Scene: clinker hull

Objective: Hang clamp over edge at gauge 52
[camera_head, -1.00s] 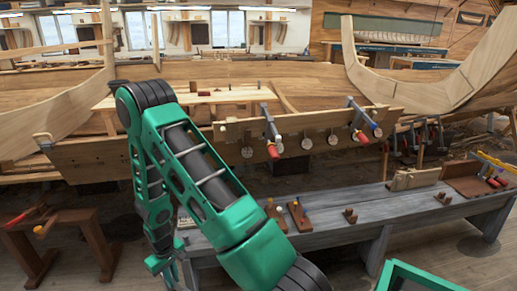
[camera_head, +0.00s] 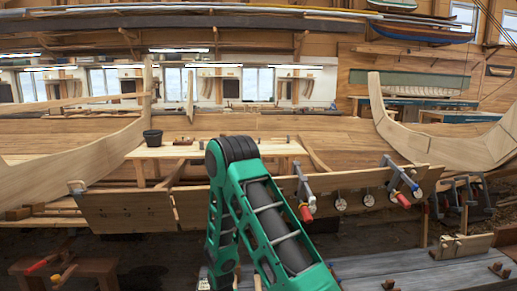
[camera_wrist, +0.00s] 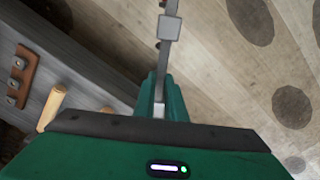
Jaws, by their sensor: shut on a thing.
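In the wrist view my gripper (camera_wrist: 163,100) is shut on a clamp (camera_wrist: 169,28), whose grey metal bar rises from between the green fingers. The rest of the held clamp is hidden. In the head view the gripper and held clamp are not visible; my green arm covers part of the hull. The hull's upper plank edge (camera_head: 130,192) runs across the middle. Round gauges (camera_head: 341,204) sit along it on the right; their numbers are too small to read. Two clamps with red handles, a left one (camera_head: 303,190) and a right one (camera_head: 401,182), hang over the edge there.
A rack of several dark clamps (camera_head: 467,200) stands at the right. A grey bench (camera_head: 400,272) lies in front of the hull and shows at left in the wrist view. A low trestle (camera_head: 85,268) stands at lower left. A black bucket (camera_head: 152,137) stands on planking behind.

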